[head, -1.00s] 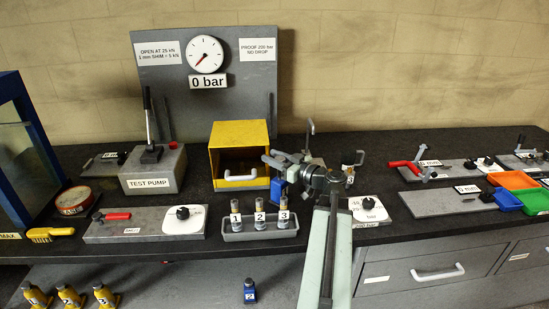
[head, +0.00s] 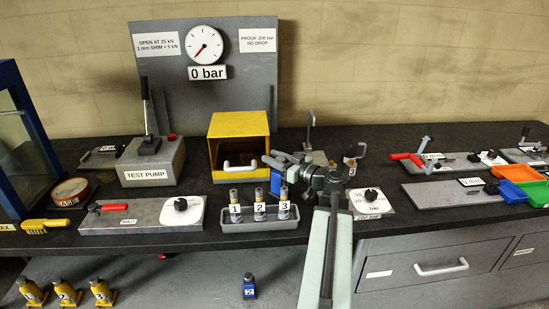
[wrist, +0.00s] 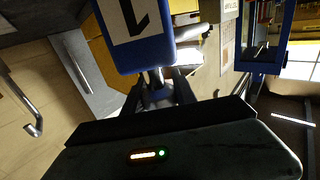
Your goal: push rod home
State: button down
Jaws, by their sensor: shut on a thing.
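My gripper (head: 284,168) is in front of the right side of the yellow box. In the wrist view it is shut on the bright metal rod (wrist: 156,78) of a small blue jack (wrist: 138,35), which carries a white label with a 1. The blue jack (head: 276,184) also shows in the head view, partly hidden by my gripper. It hangs above the bench, behind a grey tray (head: 240,225) with three numbered cylinders. The jack's far end is cut off in the wrist view, so I cannot tell how far the rod is in.
The yellow box (head: 238,125) stands open-fronted behind the tray. A test pump (head: 152,165) and a gauge panel (head: 150,90) stand at the left. A dial plate (head: 368,212) is close on the right. Several small jacks stand lower down. Bare bench shows between the fixtures.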

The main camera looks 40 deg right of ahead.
jog(key=shift+f, duration=0.7)
jog(key=c, duration=1)
grip_release()
send_over(280, 182)
jog(key=s+d, duration=0.3)
jog(key=shift+w+a, duration=0.15)
